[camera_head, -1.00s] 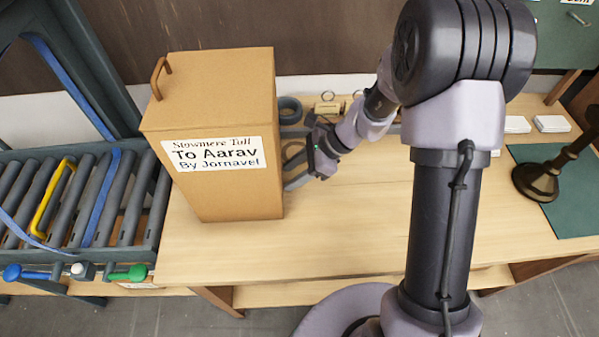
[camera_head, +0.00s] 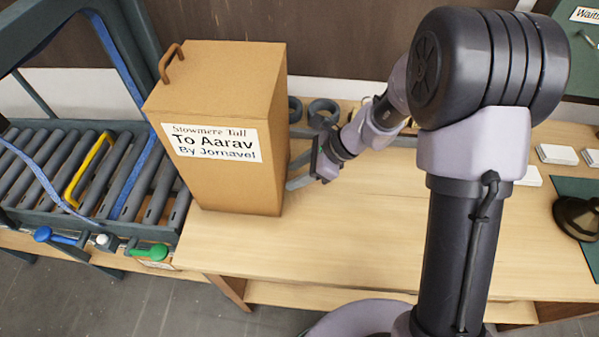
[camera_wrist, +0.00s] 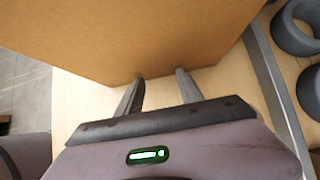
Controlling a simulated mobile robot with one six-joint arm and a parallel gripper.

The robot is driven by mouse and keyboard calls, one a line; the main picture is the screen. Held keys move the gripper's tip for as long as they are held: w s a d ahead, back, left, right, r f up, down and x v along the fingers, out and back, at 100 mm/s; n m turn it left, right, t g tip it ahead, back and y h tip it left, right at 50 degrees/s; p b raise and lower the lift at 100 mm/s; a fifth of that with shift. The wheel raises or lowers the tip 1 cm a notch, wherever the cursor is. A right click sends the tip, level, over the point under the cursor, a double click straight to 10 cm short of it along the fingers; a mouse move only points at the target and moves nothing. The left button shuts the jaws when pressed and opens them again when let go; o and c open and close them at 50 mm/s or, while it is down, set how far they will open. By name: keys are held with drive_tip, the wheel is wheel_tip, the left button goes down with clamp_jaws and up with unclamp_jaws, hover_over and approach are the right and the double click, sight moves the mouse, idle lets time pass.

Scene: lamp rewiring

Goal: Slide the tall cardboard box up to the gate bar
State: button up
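The tall cardboard box (camera_head: 215,185) stands upright on the wooden table near its left end, its labelled face toward me and a handle on top. My gripper (camera_head: 297,172) is at the box's right side, low down. In the wrist view, its two fingers (camera_wrist: 160,77) are apart with nothing between them, and their tips are at the box face (camera_wrist: 130,40), touching or very close. A yellow bar (camera_head: 82,170) lies over the rollers to the left; I cannot tell whether it is the gate bar.
The roller conveyor (camera_head: 30,165), with a dark frame and blue straps, adjoins the table's left end. Blue (camera_head: 43,233) and green (camera_head: 158,252) handles sit on its front edge. Grey rings (camera_head: 322,112) stand behind my gripper. The front table (camera_head: 340,240) is clear.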

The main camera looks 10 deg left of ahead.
drive_tip(key=shift+a, duration=3.3)
drive_tip(key=shift+a, duration=3.25)
